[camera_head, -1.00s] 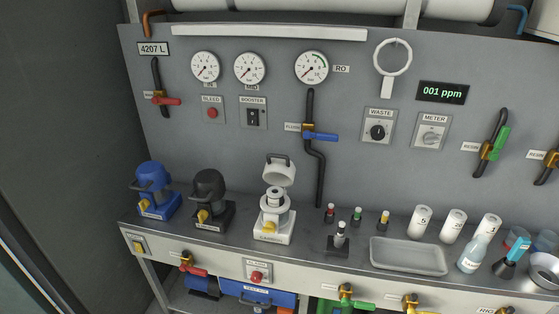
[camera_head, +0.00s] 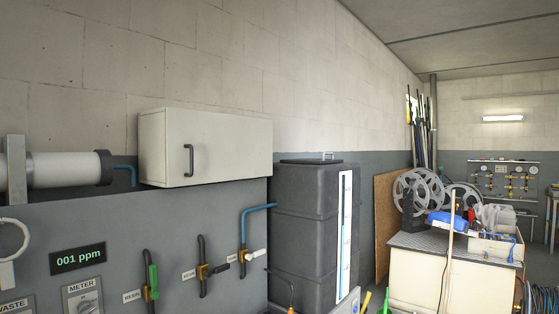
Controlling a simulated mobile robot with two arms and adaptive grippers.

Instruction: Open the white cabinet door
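The white cabinet (camera_head: 155,148) hangs on the wall above the grey panel, left of the middle in the head view. Its door (camera_head: 230,148) is shut and faces me at an angle. A dark vertical bar handle (camera_head: 189,160) sits on the door toward its left side. Neither of my grippers shows in the view. The inside of the cabinet is hidden.
A white pipe (camera_head: 60,168) ends left of the cabinet. Valves with a green handle (camera_head: 152,276) and a white handle (camera_head: 255,255) are on the panel below. A tall dark tank (camera_head: 305,235) stands to the right. A cream cabinet (camera_head: 430,270) with reels (camera_head: 418,190) stands farther right.

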